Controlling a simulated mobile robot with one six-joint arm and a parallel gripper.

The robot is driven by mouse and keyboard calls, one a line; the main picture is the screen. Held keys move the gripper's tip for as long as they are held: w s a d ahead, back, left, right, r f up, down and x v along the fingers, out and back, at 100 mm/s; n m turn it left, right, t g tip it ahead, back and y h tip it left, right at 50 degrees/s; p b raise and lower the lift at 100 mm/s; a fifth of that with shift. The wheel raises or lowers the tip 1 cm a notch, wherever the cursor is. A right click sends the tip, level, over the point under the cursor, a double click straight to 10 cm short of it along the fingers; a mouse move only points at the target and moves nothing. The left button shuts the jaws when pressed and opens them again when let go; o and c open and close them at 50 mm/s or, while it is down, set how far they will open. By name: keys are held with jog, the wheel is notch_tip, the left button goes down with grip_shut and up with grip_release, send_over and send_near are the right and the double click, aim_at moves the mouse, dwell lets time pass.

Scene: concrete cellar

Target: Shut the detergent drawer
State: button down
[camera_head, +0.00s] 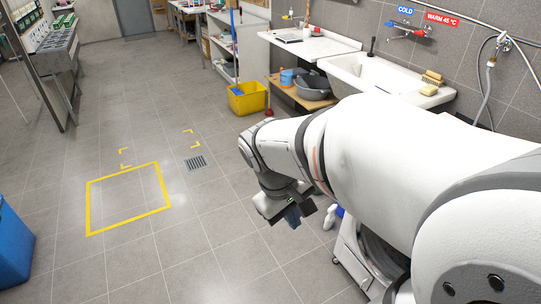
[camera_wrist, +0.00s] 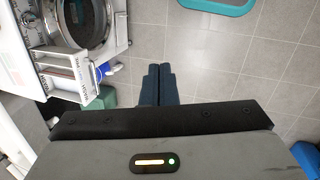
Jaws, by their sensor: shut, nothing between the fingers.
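In the wrist view, a white washing machine (camera_wrist: 116,22) with a round dark door (camera_wrist: 80,20) fills the upper left. What looks like its detergent drawer (camera_wrist: 62,66), pale with printed lettering along its edges, sticks out on the side towards me. My gripper (camera_wrist: 160,68) is shut and empty, its dark fingers side by side over the floor. It is to the right of the drawer and apart from it in the picture. In the head view, my gripper (camera_head: 296,213) hangs low in front of my arm, which hides most of the machine.
A teal-rimmed item (camera_wrist: 218,6) is at the top. In the head view, a sink (camera_head: 375,80) and a yellow bucket (camera_head: 247,98) stand behind; open floor lies left.

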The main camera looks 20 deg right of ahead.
jog(key=w+d+f+n+g+h+b, duration=0.3)
jog(key=d+f+n+g+h+b, duration=0.25)
jog(key=f, duration=0.55)
jog(key=w+d+f+n+t+h+b, duration=0.3)
jog(key=w+f+n+t+h+b, duration=0.15)
jog(key=w+f+h+b, duration=0.3)
jog(key=w+d+f+n+t+h+b, duration=0.35)
jog(key=w+f+n+b, duration=0.35)
jog(key=f, duration=0.4)
jog(key=w+d+r, duration=0.2)
jog(key=d, duration=1.1)
jog(key=shift+w+r+b, duration=0.15)
jog(key=shift+b, duration=0.15)
jog(key=shift+h, duration=0.25)
